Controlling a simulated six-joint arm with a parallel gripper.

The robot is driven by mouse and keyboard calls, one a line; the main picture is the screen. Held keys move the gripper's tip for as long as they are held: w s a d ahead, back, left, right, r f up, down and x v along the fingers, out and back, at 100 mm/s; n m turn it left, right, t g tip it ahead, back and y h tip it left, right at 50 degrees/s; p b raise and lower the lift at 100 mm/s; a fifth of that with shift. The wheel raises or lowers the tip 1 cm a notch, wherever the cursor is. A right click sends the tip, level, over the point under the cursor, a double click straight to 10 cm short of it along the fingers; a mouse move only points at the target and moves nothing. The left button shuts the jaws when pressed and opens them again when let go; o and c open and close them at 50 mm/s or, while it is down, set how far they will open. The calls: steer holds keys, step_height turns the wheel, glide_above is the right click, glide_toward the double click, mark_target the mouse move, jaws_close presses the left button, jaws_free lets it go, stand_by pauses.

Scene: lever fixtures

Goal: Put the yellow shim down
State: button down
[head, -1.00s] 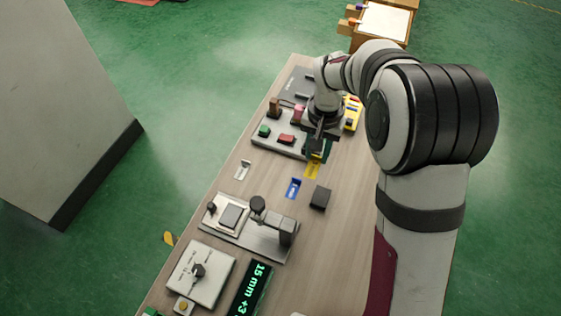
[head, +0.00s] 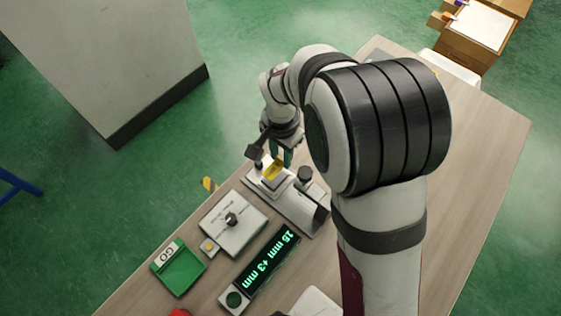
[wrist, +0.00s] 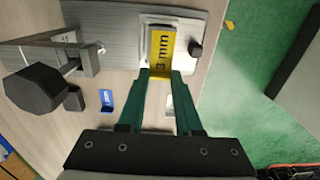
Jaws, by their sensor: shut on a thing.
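The yellow shim (wrist: 163,52), marked "3 mm", is between the fingertips of my gripper (wrist: 161,76) in the wrist view. My gripper is shut on its near end. In the head view the shim (head: 273,169) is below my gripper (head: 282,160), over the pad end of a metal lever fixture (head: 300,209). In the wrist view the shim overlaps the pale square pad (wrist: 186,32) of the fixture. I cannot tell whether it touches the pad.
The fixture's black lever knob (wrist: 32,90) is left of my gripper, with a blue shim (wrist: 106,100) on the table nearby. A white dial box (head: 233,222), a green GO tray (head: 181,272) and a display reading "15 mm +3 mm" (head: 270,258) stand nearer. The right tabletop is clear.

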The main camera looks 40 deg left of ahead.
mark_target(281, 159)
steer(key=shift+f, duration=2)
steer(key=c, duration=0.6)
jaws_free()
steer(key=shift+f, duration=0.1)
